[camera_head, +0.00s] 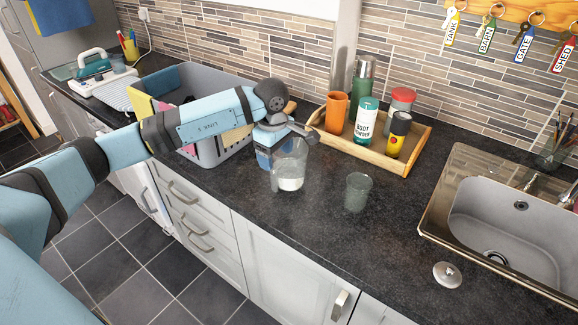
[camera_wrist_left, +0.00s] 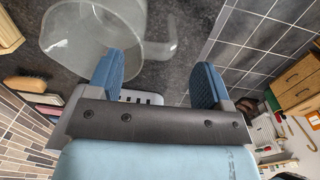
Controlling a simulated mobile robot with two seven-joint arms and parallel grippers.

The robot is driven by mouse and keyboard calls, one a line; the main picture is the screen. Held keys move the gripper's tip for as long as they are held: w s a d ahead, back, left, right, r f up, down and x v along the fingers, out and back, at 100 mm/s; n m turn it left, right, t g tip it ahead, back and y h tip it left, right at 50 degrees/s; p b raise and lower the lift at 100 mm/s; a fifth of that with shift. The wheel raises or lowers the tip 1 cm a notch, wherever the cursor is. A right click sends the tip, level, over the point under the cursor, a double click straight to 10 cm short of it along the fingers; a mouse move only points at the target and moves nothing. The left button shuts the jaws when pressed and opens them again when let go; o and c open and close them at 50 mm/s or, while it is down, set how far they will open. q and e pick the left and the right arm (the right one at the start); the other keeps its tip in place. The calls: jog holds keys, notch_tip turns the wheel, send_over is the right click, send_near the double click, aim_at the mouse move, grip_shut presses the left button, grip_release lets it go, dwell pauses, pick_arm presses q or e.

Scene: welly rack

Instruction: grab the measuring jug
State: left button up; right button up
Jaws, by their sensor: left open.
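The measuring jug (camera_head: 290,174) is clear, with something whitish in its lower part. It stands upright on the dark worktop near the front edge. My left gripper (camera_head: 278,147) is at the jug's left and back side, partly overlapping it in the head view. In the left wrist view, the jug (camera_wrist_left: 95,30) is at the top left, with its handle reaching right, in front of the gap between the fingers. My left gripper (camera_wrist_left: 160,78) is open, its two blue fingers apart with nothing held. My right gripper is not in view.
A clear glass (camera_head: 357,191) stands right of the jug. A wooden tray (camera_head: 416,150) with bottles and cups is behind. A grey crate (camera_head: 208,152) is at the left, behind my arm. A sink (camera_head: 505,215) and a round metal lid (camera_head: 447,274) are at the right.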

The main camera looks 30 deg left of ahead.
aim_at(277, 165)
pick_arm(q)
jog(key=shift+f, duration=0.8)
notch_tip(277, 165, down, 5)
jog(key=shift+w+r+p, duration=0.1)
jog(key=shift+r+p, duration=0.1)
jog(key=shift+p, duration=0.55)
jog(key=shift+f, duration=0.35)
jog(key=c, duration=1.3)
